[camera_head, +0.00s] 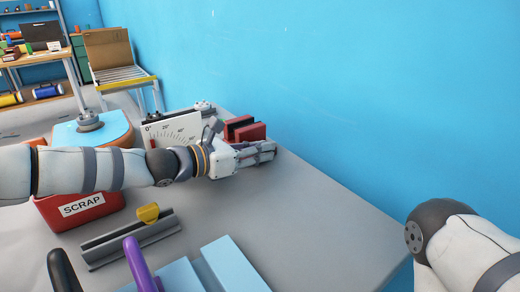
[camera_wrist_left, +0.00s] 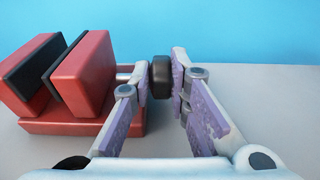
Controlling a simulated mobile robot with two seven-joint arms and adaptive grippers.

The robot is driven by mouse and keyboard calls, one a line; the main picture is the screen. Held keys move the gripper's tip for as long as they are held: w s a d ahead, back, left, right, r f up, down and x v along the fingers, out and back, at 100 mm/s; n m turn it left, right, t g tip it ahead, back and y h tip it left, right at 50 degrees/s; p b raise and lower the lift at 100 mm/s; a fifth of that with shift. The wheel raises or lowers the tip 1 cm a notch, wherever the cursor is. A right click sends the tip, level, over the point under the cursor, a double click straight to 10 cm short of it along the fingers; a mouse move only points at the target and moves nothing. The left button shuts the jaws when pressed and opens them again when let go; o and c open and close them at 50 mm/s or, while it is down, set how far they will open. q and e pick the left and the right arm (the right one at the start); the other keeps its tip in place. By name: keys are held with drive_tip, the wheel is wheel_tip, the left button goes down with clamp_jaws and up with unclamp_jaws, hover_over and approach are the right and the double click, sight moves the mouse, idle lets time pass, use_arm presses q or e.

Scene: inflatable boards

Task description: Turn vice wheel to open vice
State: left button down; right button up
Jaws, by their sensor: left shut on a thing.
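The red vice (camera_head: 248,131) stands on the grey bench near the blue wall, partly behind my left gripper (camera_head: 266,150). In the left wrist view the vice (camera_wrist_left: 90,75) has two red jaws with black pads and a visible gap between them. A thin metal shaft leads from the right jaw to a small black wheel (camera_wrist_left: 161,80). The fingers of my left gripper are on both sides of the wheel and shut on it. The wheel is hidden in the head view. My right gripper is out of view; only part of its arm shows at the lower right.
A red SCRAP bin (camera_head: 80,209) is below my left arm. A white angle gauge (camera_head: 178,128) stands beside the vice. A grey rail with a yellow piece (camera_head: 148,213) and light blue blocks (camera_head: 230,266) are nearer. The bench's right part is clear.

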use_arm(q)
drive_tip(key=shift+f, duration=0.1)
idle(0.3)
drive_tip(key=c, duration=1.5)
unclamp_jaws()
drive_tip(key=shift+c, duration=0.2)
wheel_tip(320, 180, up, 10)
